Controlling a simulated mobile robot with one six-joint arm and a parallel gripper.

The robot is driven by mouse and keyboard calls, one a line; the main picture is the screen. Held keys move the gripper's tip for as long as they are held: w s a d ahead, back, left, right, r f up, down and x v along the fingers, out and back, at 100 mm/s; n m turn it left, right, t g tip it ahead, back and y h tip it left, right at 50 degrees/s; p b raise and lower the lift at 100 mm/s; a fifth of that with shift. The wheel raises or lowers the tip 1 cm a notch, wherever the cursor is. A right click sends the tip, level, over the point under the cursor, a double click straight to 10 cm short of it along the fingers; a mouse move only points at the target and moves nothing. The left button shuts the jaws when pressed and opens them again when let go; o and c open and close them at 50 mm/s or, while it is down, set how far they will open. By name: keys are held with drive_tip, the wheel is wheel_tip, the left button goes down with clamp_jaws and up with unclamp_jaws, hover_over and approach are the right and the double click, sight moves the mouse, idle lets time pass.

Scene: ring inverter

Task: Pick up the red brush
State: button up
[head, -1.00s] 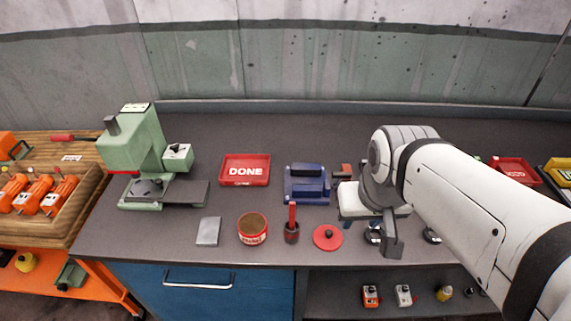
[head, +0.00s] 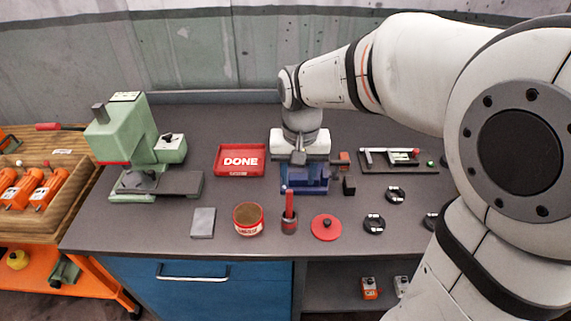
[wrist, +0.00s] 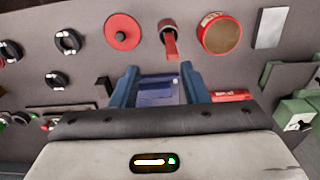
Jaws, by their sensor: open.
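The red brush (head: 289,203) stands upright in a small dark cup (head: 289,226) with a red band, near the bench's front edge. In the wrist view the brush (wrist: 171,46) shows beyond my fingertips, slightly right of centre. My gripper (head: 299,160) is over the blue block-shaped fixture, behind the brush in the head view. In the wrist view my gripper (wrist: 159,72) has its two blue fingers apart with nothing held between them; the blue fixture (wrist: 158,92) shows through the gap.
An open red-rimmed tin (head: 248,219) stands left of the cup and a round red lid (head: 325,227) lies right of it. Black rings (head: 374,223) lie farther right. A red DONE tray (head: 240,160) and a green press (head: 130,145) are at the back left.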

sight(290, 191)
drive_tip(key=shift+w+a+f, duration=0.5)
drive_tip(key=shift+a+f, duration=0.25)
drive_tip(key=f, duration=0.7)
drive_tip(key=shift+s+a+f+p, duration=0.1)
drive_tip(key=shift+s+f+p, duration=0.15)
drive_tip(key=shift+p, duration=0.1)
drive_tip(key=shift+r, duration=0.1)
drive_tip(key=shift+c, duration=0.5)
clamp_jaws()
